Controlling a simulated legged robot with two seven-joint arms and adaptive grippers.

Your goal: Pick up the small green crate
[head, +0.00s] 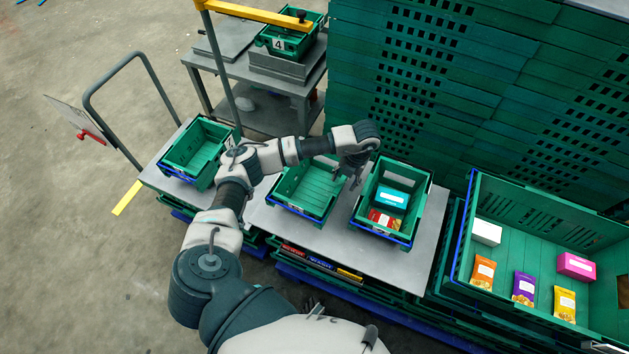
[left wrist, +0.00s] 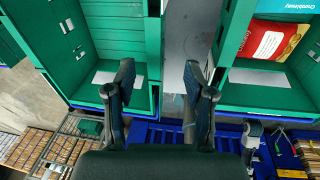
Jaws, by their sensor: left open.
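Three small green crates stand in a row in the head view: an empty one (head: 183,163) at left, an empty middle one (head: 303,207), and one on the right (head: 409,228) holding a blue packet (head: 391,198) and a red packet (head: 382,219). My left gripper (head: 354,183) is open and empty above the gap between the middle and right crates. In the left wrist view its spread fingers (left wrist: 159,88) point at the gap, with a crate wall (left wrist: 153,40) on the left and another (left wrist: 233,40) on the right. My right gripper is not seen.
The middle and right crates stand on a grey tabletop (head: 338,238). A large green crate (head: 462,225) with several packets is at right. A tall stack of green crates (head: 440,100) rises behind. A yellow bar (head: 250,14) and a crate marked 4 (head: 296,45) are at the back.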

